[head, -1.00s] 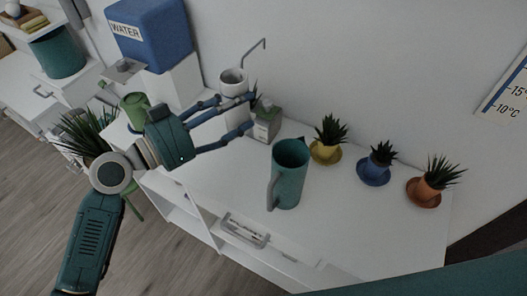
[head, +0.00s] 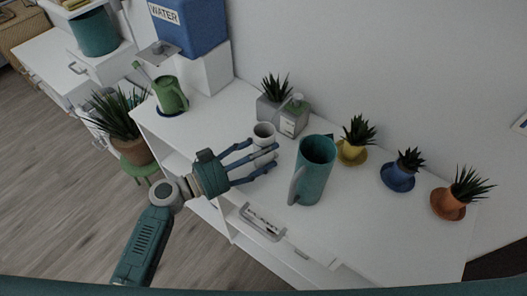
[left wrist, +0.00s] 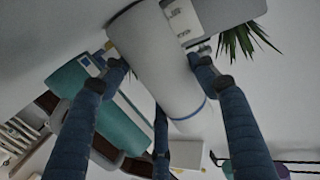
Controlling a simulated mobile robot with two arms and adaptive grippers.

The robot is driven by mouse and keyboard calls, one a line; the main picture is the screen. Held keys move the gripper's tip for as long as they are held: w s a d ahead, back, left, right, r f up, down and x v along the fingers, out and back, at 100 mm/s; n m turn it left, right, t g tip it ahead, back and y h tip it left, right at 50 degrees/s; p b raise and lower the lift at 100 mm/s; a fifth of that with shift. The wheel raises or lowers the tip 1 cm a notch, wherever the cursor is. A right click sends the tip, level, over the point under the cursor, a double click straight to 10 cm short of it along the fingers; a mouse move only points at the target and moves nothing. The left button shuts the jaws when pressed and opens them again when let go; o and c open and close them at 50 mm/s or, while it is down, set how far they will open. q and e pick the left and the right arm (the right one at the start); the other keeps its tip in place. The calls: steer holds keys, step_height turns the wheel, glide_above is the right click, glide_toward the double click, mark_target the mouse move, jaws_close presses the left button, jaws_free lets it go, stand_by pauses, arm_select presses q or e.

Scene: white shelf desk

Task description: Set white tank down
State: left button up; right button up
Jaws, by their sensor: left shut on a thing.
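The white tank (head: 263,131) is a small pale cylinder with an open top, over the back middle of the white desk (head: 235,112). My left gripper (head: 265,164) reaches it from the front left and is shut on it, its long blue fingers around the lower body. In the left wrist view the tank (left wrist: 165,60) fills the space between the fingers, with a blue line near its end. The tank looks roughly upright in the head view. I cannot tell whether its base touches the desk, as the fingers hide it. My right gripper is not in view.
A teal pitcher (head: 316,172) stands close to the right of the fingertips. A grey soap dispenser (head: 294,120) and a potted plant (head: 275,100) stand behind the tank. A green watering can (head: 170,95) is at left. Free desk lies between the can and the tank.

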arm_select(q)
steer(key=shift+f, duration=0.1)
steer(key=o, duration=1)
steer(key=shift+f, duration=0.1)
steer(key=o, duration=0.4)
steer(key=shift+o, duration=0.2)
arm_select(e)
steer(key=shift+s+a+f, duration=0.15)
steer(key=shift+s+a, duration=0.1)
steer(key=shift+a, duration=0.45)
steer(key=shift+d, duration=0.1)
